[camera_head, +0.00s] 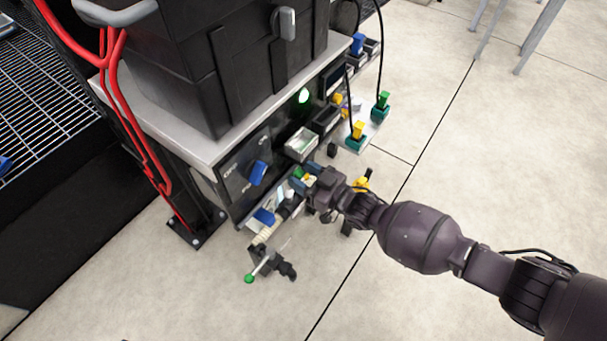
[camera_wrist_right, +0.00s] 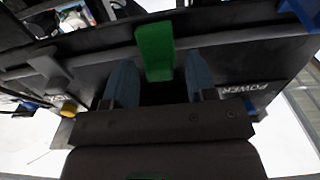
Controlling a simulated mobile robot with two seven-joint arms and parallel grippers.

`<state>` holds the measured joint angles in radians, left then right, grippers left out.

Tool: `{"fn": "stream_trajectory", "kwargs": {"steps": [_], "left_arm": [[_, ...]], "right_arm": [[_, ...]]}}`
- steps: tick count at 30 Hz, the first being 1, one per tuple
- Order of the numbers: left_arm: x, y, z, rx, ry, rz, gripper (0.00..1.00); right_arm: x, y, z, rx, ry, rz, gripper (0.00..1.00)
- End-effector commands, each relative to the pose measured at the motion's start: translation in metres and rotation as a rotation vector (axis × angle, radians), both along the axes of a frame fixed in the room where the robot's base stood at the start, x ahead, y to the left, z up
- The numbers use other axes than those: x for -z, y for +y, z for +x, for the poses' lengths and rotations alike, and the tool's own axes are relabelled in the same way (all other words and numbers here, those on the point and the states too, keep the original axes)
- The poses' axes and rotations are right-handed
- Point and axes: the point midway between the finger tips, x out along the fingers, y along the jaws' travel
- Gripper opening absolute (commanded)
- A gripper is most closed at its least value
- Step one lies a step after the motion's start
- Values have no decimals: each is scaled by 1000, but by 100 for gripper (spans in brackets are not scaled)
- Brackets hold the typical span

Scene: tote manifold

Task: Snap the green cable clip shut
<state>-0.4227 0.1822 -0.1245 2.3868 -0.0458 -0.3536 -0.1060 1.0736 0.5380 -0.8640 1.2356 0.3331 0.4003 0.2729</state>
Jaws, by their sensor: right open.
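The green cable clip (camera_wrist_right: 155,50) shows in the right wrist view as a flat upright green tab in front of a dark panel. My right gripper (camera_wrist_right: 160,72) is open, with its two blue-grey fingers on either side of the tab's lower part. I cannot tell whether they touch it. In the head view, my right gripper (camera_head: 316,190) is at the front of the cabinet's lower shelf, beside a small green part (camera_head: 297,172) that may be the clip. Its fingertips are mostly hidden there. My left gripper is not in view.
A black box stands on the grey bench top (camera_head: 190,145). A blue switch (camera_head: 258,172) is on the front panel. A lever with a green ball (camera_head: 249,279) sticks out below. Green (camera_head: 382,100) and yellow (camera_head: 358,130) plugs with black cables are at right.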

Motion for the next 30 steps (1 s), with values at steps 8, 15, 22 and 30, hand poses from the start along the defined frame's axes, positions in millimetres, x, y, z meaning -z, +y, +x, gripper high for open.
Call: {"fn": "stream_trajectory", "kwargs": {"steps": [8, 15, 22, 30], "left_arm": [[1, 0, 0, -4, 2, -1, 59], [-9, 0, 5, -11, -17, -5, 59], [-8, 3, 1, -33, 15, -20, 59], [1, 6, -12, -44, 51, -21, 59]], "right_arm": [[0, 0, 0, 0, 0, 0, 16], [-9, 1, 3, -2, 22, -40, 10], [-14, 5, 5, -1, 96, -146, 10], [-7, 5, 3, 0, 124, -169, 10]]}}
